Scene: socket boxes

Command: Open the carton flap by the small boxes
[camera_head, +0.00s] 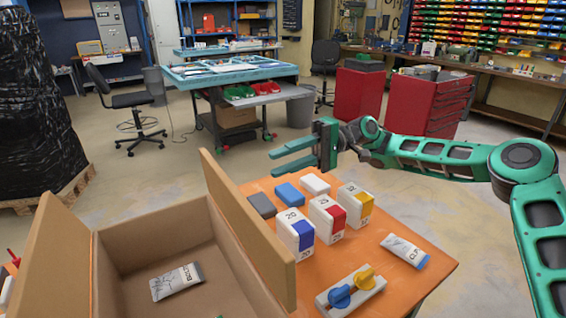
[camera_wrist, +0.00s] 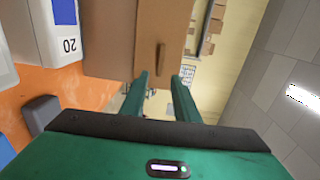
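The brown carton (camera_head: 165,245) stands open at the lower left of the head view. Its flap by the small boxes (camera_head: 245,225) stands up along the carton's right side, leaning slightly. The small boxes are white, with blue (camera_head: 295,233), red (camera_head: 327,218) and yellow (camera_head: 355,206) patches, in a row right of the flap. My gripper (camera_head: 273,162) is above the table's far edge, fingers pointing left, apart and empty. In the wrist view, brown cardboard (camera_wrist: 110,40) shows ahead of the open fingertips (camera_wrist: 163,75); I cannot tell the exact gap.
A tube (camera_head: 178,281) lies inside the carton; another flap (camera_head: 52,250) stands at its left. Grey (camera_head: 261,206), blue (camera_head: 289,194) and white (camera_head: 315,184) blocks lie behind the boxes. A second tube (camera_head: 405,251) and a two-knob fixture (camera_head: 352,291) are on the orange table (camera_head: 425,280).

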